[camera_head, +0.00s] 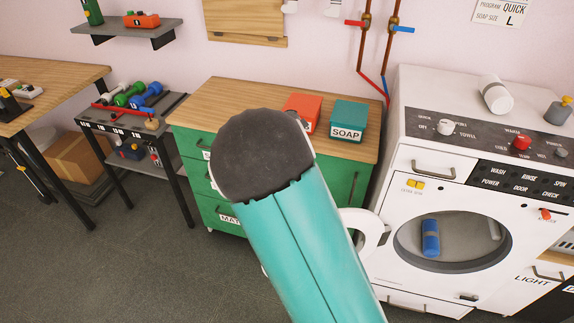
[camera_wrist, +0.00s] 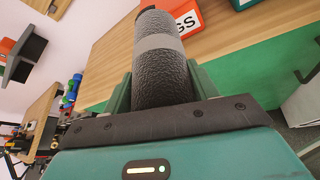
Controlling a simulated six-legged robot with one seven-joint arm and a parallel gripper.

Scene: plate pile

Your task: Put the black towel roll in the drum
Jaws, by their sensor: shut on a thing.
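The black towel roll (camera_wrist: 160,82), with a grey band around it, stands out between the two green fingers of my gripper (camera_wrist: 161,92) in the wrist view. My gripper is shut on it. The drum (camera_head: 400,238) is the round opening in the front of the white washing machine (camera_head: 385,285) at the right. A blue roll (camera_head: 431,240) with a grey band lies inside it. My gripper appears to be by the wooden-topped green cabinet (camera_head: 240,92), left of the machine.
An orange box (camera_head: 302,106) and a teal SOAP box (camera_head: 348,120) sit on the cabinet. A white roll (camera_head: 495,94) lies on top of the machine. A rack (camera_head: 125,133) holds dumbbells further left. The floor (camera_head: 130,260) in front looks clear.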

